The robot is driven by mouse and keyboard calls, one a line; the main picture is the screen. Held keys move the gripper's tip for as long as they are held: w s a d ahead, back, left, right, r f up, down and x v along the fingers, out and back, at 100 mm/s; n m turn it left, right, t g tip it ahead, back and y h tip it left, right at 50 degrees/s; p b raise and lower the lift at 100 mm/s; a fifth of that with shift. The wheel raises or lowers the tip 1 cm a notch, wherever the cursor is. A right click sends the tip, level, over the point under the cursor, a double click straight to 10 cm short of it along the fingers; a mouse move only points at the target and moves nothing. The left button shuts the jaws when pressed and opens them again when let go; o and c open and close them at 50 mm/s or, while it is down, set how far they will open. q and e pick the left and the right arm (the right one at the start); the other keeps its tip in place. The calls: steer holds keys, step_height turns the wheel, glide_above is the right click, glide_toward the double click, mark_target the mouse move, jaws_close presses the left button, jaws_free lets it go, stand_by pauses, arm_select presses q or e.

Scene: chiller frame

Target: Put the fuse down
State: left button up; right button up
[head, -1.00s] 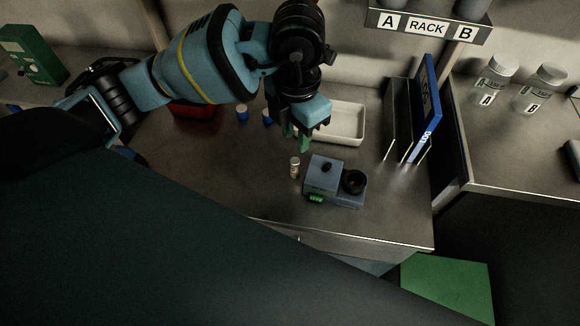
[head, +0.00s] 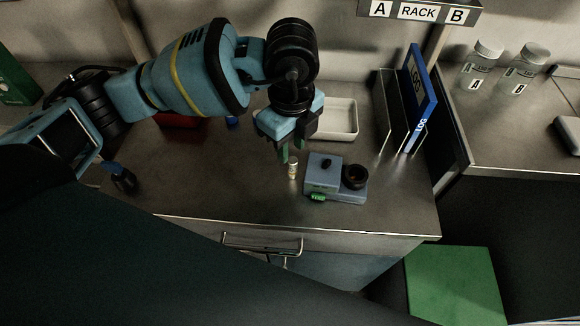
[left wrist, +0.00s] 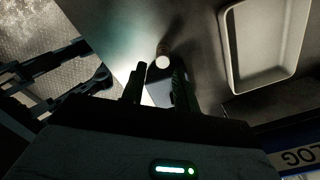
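The fuse (head: 293,170), a small pale cylinder with metal-looking ends, stands upright on the steel worktop, just left of a blue-grey device. My left gripper (head: 290,154) points down right above it, its green fingertips apart. In the left wrist view, the fuse (left wrist: 163,57) shows beyond the gap between the two dark fingers of the left gripper (left wrist: 157,83). The fingers look open and not closed on it. My right gripper is in neither view.
Behind are a white tray (head: 338,135), a rack with a blue LOG binder (head: 418,100) and a red container (head: 180,121).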

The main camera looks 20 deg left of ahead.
mark_target(293, 161)
arm_select(q)
steer(key=shift+f, duration=0.1)
steer(key=shift+w+d+f, duration=0.1)
steer(key=shift+f, duration=1.8)
steer(key=shift+w+d+f, duration=0.1)
steer(key=shift+f, duration=1.8)
jaws_close()
